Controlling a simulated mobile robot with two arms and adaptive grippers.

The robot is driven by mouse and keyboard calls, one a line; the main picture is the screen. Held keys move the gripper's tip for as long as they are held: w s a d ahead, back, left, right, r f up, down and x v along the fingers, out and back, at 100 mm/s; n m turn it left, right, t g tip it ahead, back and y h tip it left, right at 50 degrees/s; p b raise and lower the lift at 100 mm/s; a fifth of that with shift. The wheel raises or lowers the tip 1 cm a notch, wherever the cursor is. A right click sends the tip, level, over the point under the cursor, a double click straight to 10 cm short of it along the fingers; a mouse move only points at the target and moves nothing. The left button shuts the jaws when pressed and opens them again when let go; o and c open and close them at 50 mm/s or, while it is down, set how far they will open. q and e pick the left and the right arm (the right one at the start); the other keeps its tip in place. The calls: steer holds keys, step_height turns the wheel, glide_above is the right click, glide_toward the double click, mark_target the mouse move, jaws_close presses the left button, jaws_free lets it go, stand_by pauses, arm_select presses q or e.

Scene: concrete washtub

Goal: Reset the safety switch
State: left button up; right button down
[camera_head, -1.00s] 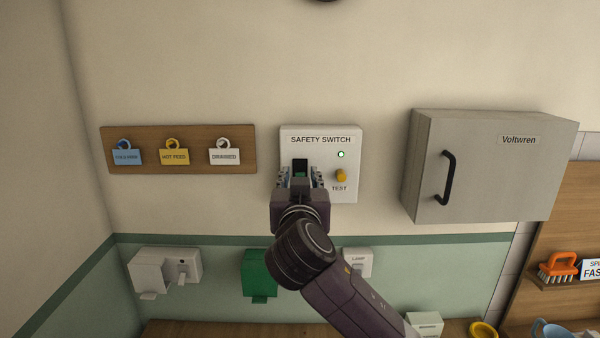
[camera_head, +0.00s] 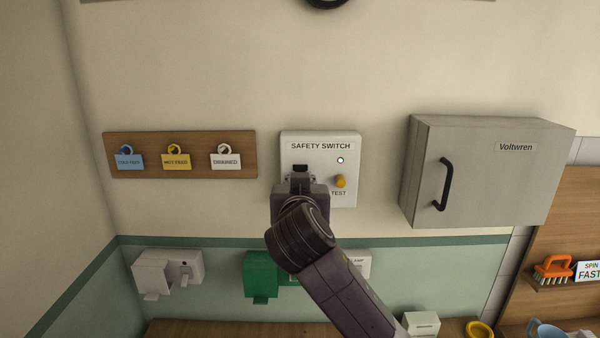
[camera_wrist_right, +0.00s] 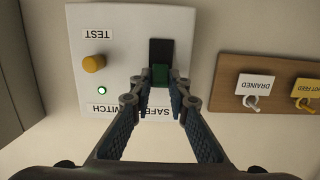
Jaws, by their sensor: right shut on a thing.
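The white safety switch panel (camera_head: 320,147) is on the wall, with a lit green lamp (camera_head: 340,160) and a yellow test button (camera_head: 340,181). Its dark switch (camera_head: 300,168) shows just above my right gripper (camera_head: 300,178), which covers its lower part. In the right wrist view the panel is upside down, and a green part (camera_wrist_right: 160,75) shows in the black slot (camera_wrist_right: 161,50) of the switch. My right gripper's fingertips (camera_wrist_right: 156,92) are close together there, shut on the switch lever; the exact contact is hard to see. My left gripper is not in view.
A wooden board (camera_head: 243,142) with blue, yellow and white tags hangs left of the panel. A grey cabinet (camera_head: 480,185) with a black handle juts out at the right. A green box (camera_head: 260,272) and a white dispenser (camera_head: 165,272) are lower on the wall.

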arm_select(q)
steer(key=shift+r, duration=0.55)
arm_select(e)
steer(key=shift+r, duration=0.1)
steer(key=c, duration=1.8)
jaws_free()
steer(key=shift+c, duration=0.2)
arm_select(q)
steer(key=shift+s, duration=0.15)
arm_select(e)
steer(key=s+r, duration=0.2)
steer(key=s, duration=0.9)
steer(key=shift+s, duration=0.35)
